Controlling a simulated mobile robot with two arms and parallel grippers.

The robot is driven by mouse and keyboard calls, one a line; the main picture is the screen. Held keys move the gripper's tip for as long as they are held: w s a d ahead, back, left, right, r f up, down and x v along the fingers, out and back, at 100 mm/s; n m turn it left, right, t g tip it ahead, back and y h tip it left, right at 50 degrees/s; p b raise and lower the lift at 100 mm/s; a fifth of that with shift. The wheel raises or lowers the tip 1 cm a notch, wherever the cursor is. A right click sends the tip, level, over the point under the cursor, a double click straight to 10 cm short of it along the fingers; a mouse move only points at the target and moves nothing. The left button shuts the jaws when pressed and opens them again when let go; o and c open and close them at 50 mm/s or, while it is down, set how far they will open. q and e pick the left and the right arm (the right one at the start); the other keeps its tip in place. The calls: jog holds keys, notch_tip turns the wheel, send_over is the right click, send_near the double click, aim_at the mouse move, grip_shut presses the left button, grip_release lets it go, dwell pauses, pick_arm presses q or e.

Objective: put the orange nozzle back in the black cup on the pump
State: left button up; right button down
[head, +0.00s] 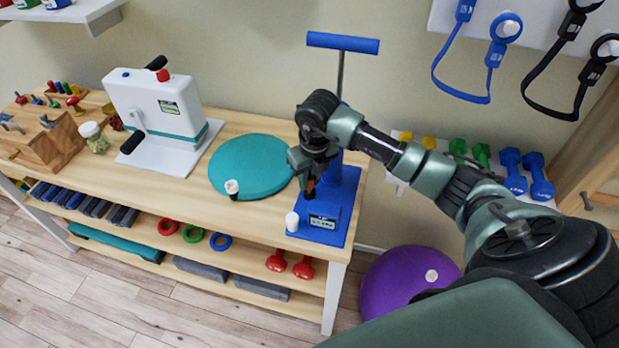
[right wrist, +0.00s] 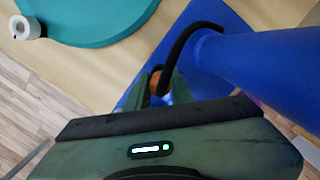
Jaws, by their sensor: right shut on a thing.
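The blue pump (head: 343,205) stands upright at the right end of the wooden bench, with a blue T-handle (head: 343,42) on top. My right gripper (head: 310,184) is in front of the pump's column, above its blue base. It is shut on the orange nozzle (right wrist: 155,82), a small part of which shows between the fingers in the right wrist view. A black hose (right wrist: 180,45) curves from the blue column (right wrist: 255,62) down to the nozzle. I cannot make out the black cup; my gripper hides part of the pump. My left gripper is not in view.
A teal disc (head: 250,167) lies left of the pump. A small white-and-black item (head: 232,189) stands at its front edge. A white cylinder (head: 292,221) is close to the pump base's left side. A white machine (head: 160,115) stands farther left.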

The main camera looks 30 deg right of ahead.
jog(key=shift+f+b, duration=0.35)
jog(key=c, duration=1.1)
grip_release()
jog(key=shift+c, duration=0.2)
jog(key=shift+r, duration=0.1)
